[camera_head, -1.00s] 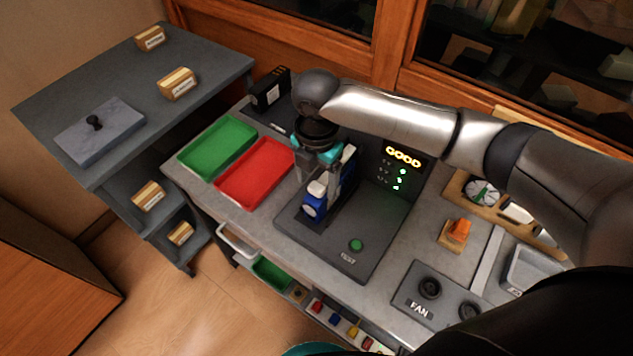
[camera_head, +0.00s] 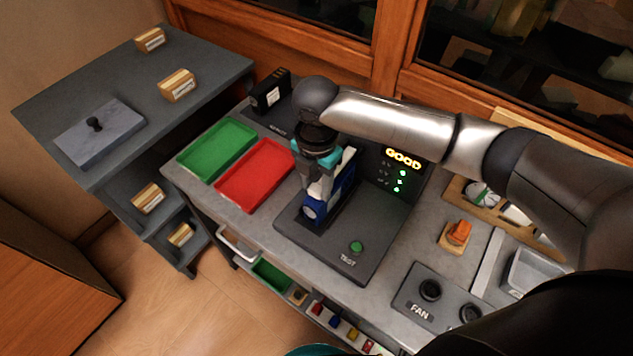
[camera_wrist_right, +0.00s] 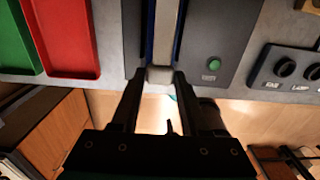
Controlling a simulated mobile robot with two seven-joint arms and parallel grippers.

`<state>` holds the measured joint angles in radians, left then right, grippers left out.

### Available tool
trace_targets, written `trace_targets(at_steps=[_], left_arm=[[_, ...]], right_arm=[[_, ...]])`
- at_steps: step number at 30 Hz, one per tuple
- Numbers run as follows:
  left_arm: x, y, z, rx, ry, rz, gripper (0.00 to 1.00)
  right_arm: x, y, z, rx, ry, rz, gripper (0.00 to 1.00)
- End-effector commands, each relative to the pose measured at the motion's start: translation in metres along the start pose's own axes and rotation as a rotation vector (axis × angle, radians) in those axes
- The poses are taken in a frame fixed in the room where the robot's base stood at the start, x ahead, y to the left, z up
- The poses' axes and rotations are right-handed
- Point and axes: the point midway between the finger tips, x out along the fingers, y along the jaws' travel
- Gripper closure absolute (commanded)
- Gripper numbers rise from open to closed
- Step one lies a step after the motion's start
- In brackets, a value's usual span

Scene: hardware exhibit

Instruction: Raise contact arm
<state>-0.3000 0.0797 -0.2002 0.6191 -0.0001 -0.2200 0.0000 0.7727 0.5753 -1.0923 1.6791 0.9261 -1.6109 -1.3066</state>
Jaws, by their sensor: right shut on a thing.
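The dark test station (camera_head: 345,238) stands on the bench, with a lit "GOOD" sign (camera_head: 403,157), lit green lamps and a green TEST button (camera_head: 356,247). A blue and white piece (camera_head: 313,209) sits upright on it. The contact arm (camera_head: 347,161) shows as a pale bar above the blue part. My right gripper (camera_head: 320,192) reaches down from above at this piece. In the right wrist view the right gripper (camera_wrist_right: 154,82) is shut on the pale end of the contact arm (camera_wrist_right: 160,76). My left gripper is not in view.
Green (camera_head: 217,147) and red (camera_head: 256,173) trays lie left of the station. A black box (camera_head: 270,91) stands behind them. A FAN control panel (camera_head: 433,291), an orange part (camera_head: 458,232) and a clear bin (camera_head: 533,272) are to the right.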

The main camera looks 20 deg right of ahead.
Motion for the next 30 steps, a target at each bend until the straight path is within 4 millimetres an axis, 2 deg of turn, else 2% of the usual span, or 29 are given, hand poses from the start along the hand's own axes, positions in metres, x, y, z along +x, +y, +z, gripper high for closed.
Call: trace_targets(at_steps=[3,30], left_arm=[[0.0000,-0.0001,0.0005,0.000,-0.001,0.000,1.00],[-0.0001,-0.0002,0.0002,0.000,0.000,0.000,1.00]], right_arm=[[0.0000,-0.0004,0.0003,0.000,-0.001,-0.001,1.00],[0.0001,-0.0008,0.0006,0.001,-0.001,-0.003,1.00]])
